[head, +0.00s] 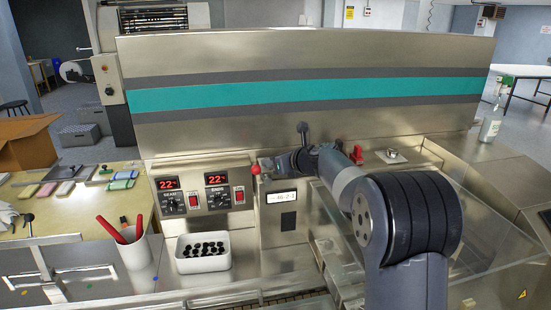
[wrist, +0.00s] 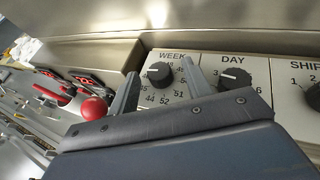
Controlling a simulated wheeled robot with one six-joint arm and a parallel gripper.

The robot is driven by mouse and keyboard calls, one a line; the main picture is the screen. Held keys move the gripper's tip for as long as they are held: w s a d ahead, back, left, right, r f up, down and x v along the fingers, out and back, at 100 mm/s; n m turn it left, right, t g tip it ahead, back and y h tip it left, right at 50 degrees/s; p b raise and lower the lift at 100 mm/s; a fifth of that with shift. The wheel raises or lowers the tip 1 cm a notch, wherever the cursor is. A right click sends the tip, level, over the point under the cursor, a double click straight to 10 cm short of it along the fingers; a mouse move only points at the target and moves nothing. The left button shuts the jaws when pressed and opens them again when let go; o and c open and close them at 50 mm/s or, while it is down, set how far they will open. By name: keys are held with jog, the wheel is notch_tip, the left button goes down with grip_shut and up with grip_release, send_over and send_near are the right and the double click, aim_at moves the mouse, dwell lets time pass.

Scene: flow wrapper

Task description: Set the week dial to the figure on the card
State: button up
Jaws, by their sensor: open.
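The WEEK dial, a black round knob (wrist: 160,73) with a white pointer mark, is on a pale plate in the wrist view. Its mark points left; printed figures such as 44, 45, 51 and 52 show around it. My gripper (wrist: 161,67) is open, one finger on each side of the knob; I cannot tell whether they touch it. My gripper also shows in the head view (head: 270,164), where my arm hides the dial's face. A white strip (head: 283,198) on the machine front, perhaps the card, carries small dark figures ending in 2-2; the first figure is unclear.
The DAY dial (wrist: 235,79) and part of a SHIFT dial (wrist: 314,96) are to the right. A red ball-topped lever (wrist: 94,108) stands close on the left. In the head view, a white bin (head: 203,264) of black parts stands in front.

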jog(key=shift+w+a+f, duration=0.15)
jog(key=shift+w+a, duration=0.05)
jog(key=shift+c, duration=0.5)
jog(key=c, duration=0.9)
jog(key=shift+d, duration=0.1)
